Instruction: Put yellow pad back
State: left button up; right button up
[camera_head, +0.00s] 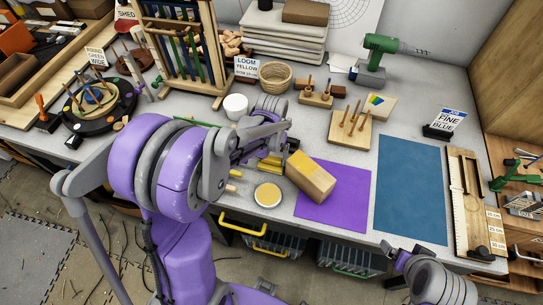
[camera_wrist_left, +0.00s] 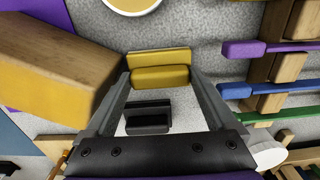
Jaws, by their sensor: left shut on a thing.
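A small yellow pad (camera_wrist_left: 160,78) spans the gap between the fingertips of my left gripper (camera_wrist_left: 160,84), which is shut on it. A second yellow strip (camera_wrist_left: 158,57) lies right along the pad, and I cannot tell if the two are one piece. In the head view the yellow pad (camera_head: 270,164) shows just beyond my left gripper (camera_head: 268,146), left of a wooden block with a yellow side (camera_head: 311,177). My arm hides part of the bench there. At the lower right a part of my right arm shows; its gripper (camera_head: 396,254) is too unclear to judge.
A round yellow-topped dish (camera_head: 268,195) stands near the bench's front edge. A purple mat (camera_head: 335,197) and a blue mat (camera_head: 410,185) lie to the right. A pegged wooden board (camera_head: 350,132) stands behind them. Purple, blue and green bars (camera_wrist_left: 265,85) lie at the wrist view's right.

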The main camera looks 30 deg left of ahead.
aim_at(271, 159)
pick_arm(q)
jog(key=o, duration=0.7)
jog(key=shift+f, duration=0.2)
jog(key=shift+o, duration=0.8)
jog(key=shift+r, duration=0.6)
notch_tip(271, 159, up, 11)
jog(key=p, duration=0.1)
jog(key=s+d+m+t, duration=0.2)
jog(key=s+d+t, duration=0.4)
jog(key=s, duration=0.7)
jog(key=shift+d+f+m, duration=0.15)
jog(key=shift+d+m, duration=0.25)
